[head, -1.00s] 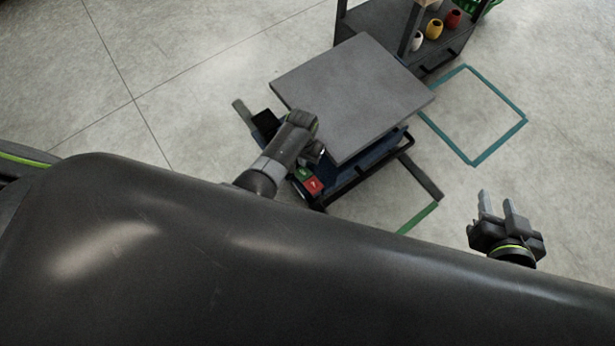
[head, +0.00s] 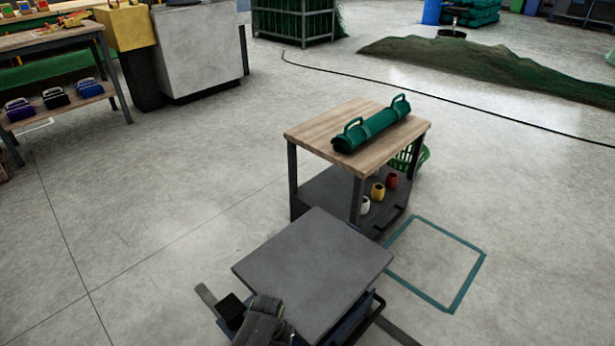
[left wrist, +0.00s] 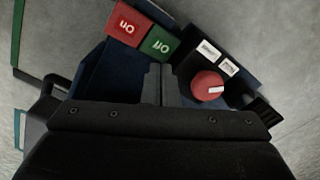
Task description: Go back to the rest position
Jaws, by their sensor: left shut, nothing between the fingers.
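My left arm shows at the bottom edge of the head view, beside the near left side of a grey-topped lift cart (head: 310,270). In the left wrist view my left gripper (left wrist: 162,84) is shut and empty, its two grey fingers together. Its tips are near the cart's control panel, which has a red button (left wrist: 128,22), a green button (left wrist: 160,43) and a red knob (left wrist: 207,85). I cannot tell whether the fingers touch the panel. My right gripper is not in view.
A wooden-topped table (head: 310,134) behind the cart carries a green cylindrical case (head: 372,126); white, yellow and red pots stand on its lower shelf. A teal square outline (head: 472,270) marks the floor at right. Open floor lies left and right.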

